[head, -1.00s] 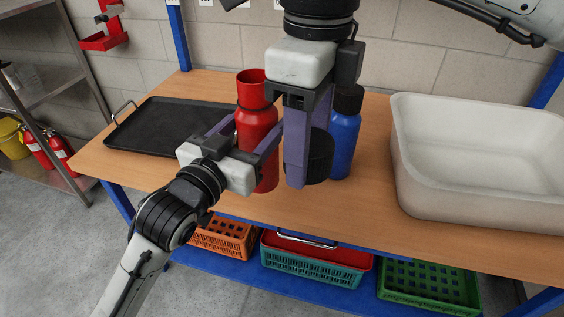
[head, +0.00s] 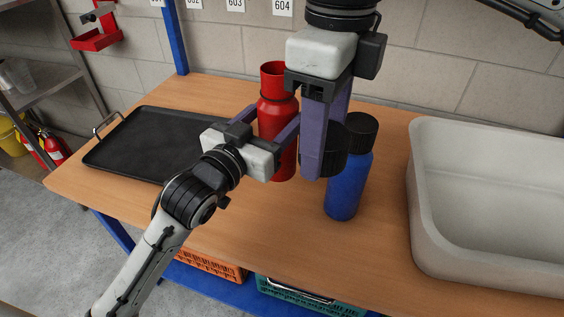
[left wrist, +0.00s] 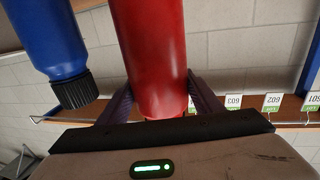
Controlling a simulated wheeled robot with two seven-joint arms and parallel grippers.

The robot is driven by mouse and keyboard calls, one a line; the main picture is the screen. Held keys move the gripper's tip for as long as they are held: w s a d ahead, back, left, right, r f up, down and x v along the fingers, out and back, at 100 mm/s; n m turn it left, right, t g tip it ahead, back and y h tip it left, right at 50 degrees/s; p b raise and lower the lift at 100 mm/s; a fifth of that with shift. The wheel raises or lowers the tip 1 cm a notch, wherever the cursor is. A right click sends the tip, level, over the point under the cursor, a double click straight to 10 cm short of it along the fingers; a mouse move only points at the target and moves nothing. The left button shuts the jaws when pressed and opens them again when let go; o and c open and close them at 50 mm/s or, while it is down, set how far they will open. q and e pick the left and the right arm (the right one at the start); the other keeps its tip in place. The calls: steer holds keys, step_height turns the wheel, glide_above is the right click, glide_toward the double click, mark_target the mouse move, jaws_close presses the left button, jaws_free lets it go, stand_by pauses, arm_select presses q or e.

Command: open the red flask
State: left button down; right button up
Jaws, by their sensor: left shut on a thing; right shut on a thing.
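The red flask (head: 277,112) stands upright in the grip of my left gripper (head: 275,124), whose fingers close on its body from both sides. Its red top shows an open mouth with no lid on it. In the left wrist view, the red flask (left wrist: 152,50) fills the space between the fingers. My right gripper (head: 326,152) points down just right of the flask and is shut on a black lid (head: 333,160), held apart from the flask. The lid is partly hidden by a finger. I cannot tell whether the flask's base touches the table.
A blue flask (head: 345,190) with a black cap stands close to the right gripper and the lid. A black tray (head: 150,145) lies at left, a large white basin (head: 430,220) at right. The wooden table's front middle (head: 270,225) is clear.

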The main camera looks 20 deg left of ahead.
arm_select(q)
steer(key=f, duration=0.3)
steer(key=shift+s, duration=0.35)
steer(key=shift+f+b, duration=0.4)
steer(key=shift+f, duration=1.9)
steer(key=c, duration=0.9)
jaws_free()
steer(key=shift+f, duration=0.2)
steer(key=shift+c, duration=0.2)
steer(key=o, duration=0.4)
steer(key=shift+r, duration=0.15)
